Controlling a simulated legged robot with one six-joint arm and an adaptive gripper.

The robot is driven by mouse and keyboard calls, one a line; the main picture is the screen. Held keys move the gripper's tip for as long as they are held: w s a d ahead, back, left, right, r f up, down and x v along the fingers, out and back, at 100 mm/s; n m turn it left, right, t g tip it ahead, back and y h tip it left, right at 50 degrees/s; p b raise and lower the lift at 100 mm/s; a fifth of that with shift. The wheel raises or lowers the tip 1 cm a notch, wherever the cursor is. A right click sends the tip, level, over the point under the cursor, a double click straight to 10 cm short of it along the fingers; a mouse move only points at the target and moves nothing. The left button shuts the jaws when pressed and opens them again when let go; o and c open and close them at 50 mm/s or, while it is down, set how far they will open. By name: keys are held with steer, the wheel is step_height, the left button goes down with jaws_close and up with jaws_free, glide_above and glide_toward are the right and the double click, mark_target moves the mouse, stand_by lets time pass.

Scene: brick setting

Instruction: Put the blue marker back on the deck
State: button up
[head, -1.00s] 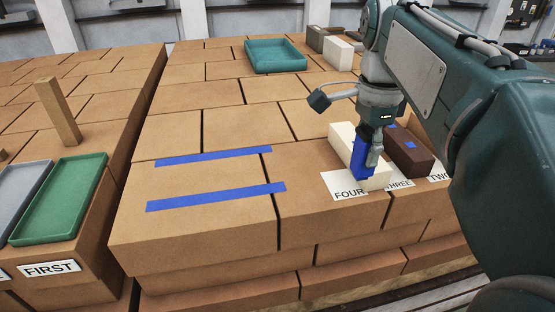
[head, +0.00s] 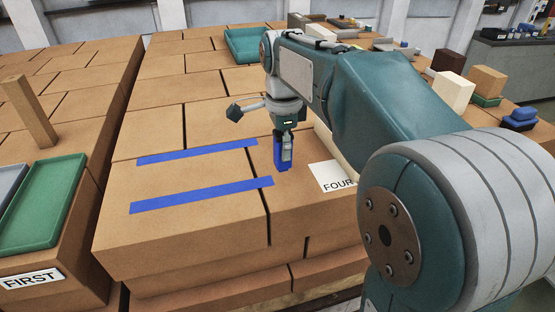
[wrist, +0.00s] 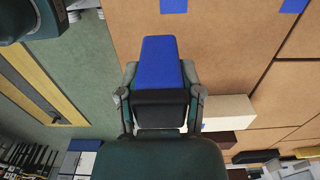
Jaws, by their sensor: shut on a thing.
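The blue marker is a blue block (head: 279,154), held upright in my gripper (head: 285,150); it also shows in the wrist view (wrist: 160,60) between the two fingers. My gripper is shut on it and points down over the brown brick deck (head: 190,235), left of the FOUR card (head: 334,175). I cannot tell how far the block's lower end is from the deck. Two blue tape strips, a far one (head: 197,152) and a near one (head: 202,195), lie on the deck to the left of the gripper.
A cream block (head: 324,142) stands behind the FOUR card, partly hidden by my arm; it shows in the wrist view (wrist: 228,112). A teal tray (head: 240,46) lies at the back. A green tray (head: 45,205) and an upright wooden block (head: 29,110) are at left. The deck between the strips is clear.

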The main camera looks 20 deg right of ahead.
mark_target(278, 161)
steer(key=shift+w+a+f, duration=0.2)
steer(key=shift+f, duration=0.1)
steer(key=shift+w+a+f, duration=0.1)
steer(key=shift+w+f, duration=0.05)
steer(key=shift+f, duration=0.85)
steer(key=shift+w+a+f, duration=0.1)
steer(key=shift+w+f, duration=0.05)
steer(key=shift+f, duration=0.8)
steer(key=o, duration=0.9)
step_height(278, 161, up, 12)
steer(key=shift+r, duration=0.1)
